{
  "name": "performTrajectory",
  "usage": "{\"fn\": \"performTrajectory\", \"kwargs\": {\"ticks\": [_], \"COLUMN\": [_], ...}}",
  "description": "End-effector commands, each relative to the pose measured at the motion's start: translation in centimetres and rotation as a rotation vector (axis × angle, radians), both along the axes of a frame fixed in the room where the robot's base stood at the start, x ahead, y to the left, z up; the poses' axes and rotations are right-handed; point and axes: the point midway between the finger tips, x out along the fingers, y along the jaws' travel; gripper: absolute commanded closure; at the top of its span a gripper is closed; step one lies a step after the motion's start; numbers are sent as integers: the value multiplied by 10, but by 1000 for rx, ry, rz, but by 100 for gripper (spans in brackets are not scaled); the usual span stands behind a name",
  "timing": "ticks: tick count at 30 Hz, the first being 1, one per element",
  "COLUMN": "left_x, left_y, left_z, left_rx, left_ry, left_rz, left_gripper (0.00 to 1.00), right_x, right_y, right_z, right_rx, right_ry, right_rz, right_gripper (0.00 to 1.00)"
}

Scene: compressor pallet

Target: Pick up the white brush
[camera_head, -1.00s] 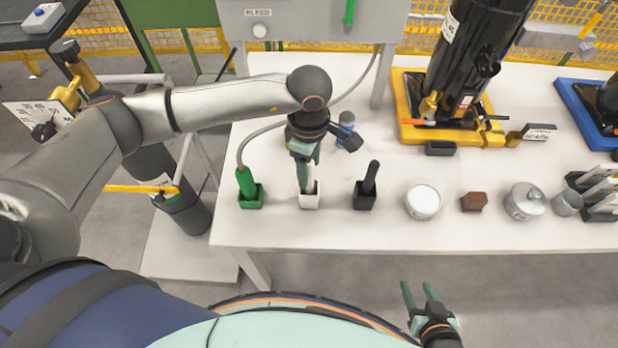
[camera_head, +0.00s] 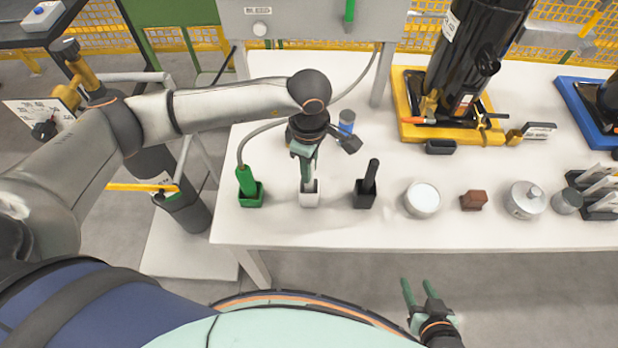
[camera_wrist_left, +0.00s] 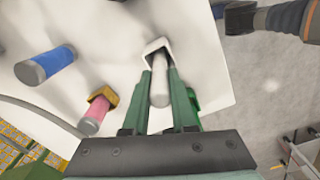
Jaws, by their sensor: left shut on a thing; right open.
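The white brush stands upright in its white holder (camera_head: 309,198) near the front edge of the table. My left gripper (camera_head: 308,180) points down over the holder and hides most of the brush in the head view. In the left wrist view the white handle (camera_wrist_left: 159,90) lies between the two green fingers, which are shut on it. The holder also shows there (camera_wrist_left: 156,46), still around the brush's lower end. My right gripper (camera_head: 421,295) is open and empty in front of the table, below its edge.
A green brush (camera_head: 246,182) in a green holder stands left of the white one. A black brush (camera_head: 370,177) in a black holder stands to the right. A blue cylinder (camera_head: 346,122) is behind. A white round container (camera_head: 422,199) stands further right.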

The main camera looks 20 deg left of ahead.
Motion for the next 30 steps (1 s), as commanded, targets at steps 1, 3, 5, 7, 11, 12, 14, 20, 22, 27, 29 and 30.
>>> {"fn": "performTrajectory", "kwargs": {"ticks": [1, 3, 5, 7, 11, 12, 14, 20, 22, 27, 29, 30], "left_x": [0, 0, 0, 0, 0, 1, 1, 1, 1, 1, 1, 1], "left_y": [0, 0, 0, 0, 0, 0, 0, 0, 0, 0, 0, 0], "left_z": [0, 0, 0, 0, 1, 2, 7, 43, 58, 86, 93, 96], "left_rx": [0, 0, 0, 0, 0, 0, -1, -2, -1, 0, 0, -1], "left_ry": [0, 0, 0, 0, -1, -1, -2, -6, -5, -3, -3, -3], "left_rz": [0, 0, 0, 0, 0, 0, 1, -1, -1, 0, 0, 0], "left_gripper": [100, 100, 100, 100, 100, 100, 100, 100, 100, 100, 100, 100], "right_x": [0, 0, 0, 0, 0, 0, 0, 0, 0, 0, 0, 0], "right_y": [0, 0, 0, 0, 0, 0, 0, 0, 0, 0, 0, 0], "right_z": [0, 0, 0, 0, 0, 0, -1, -5, -6, -9, -9, -9], "right_rx": [0, 0, 0, 0, 0, 0, 0, 0, 0, 0, 0, 0], "right_ry": [0, 0, 0, -1, -1, -1, -1, -1, -1, -1, -1, -1], "right_rz": [0, 0, 0, 0, 0, 0, 0, 0, 0, 0, 0, 0], "right_gripper": [50, 50, 50, 50, 50, 50, 50, 50, 50, 50, 50, 50]}}
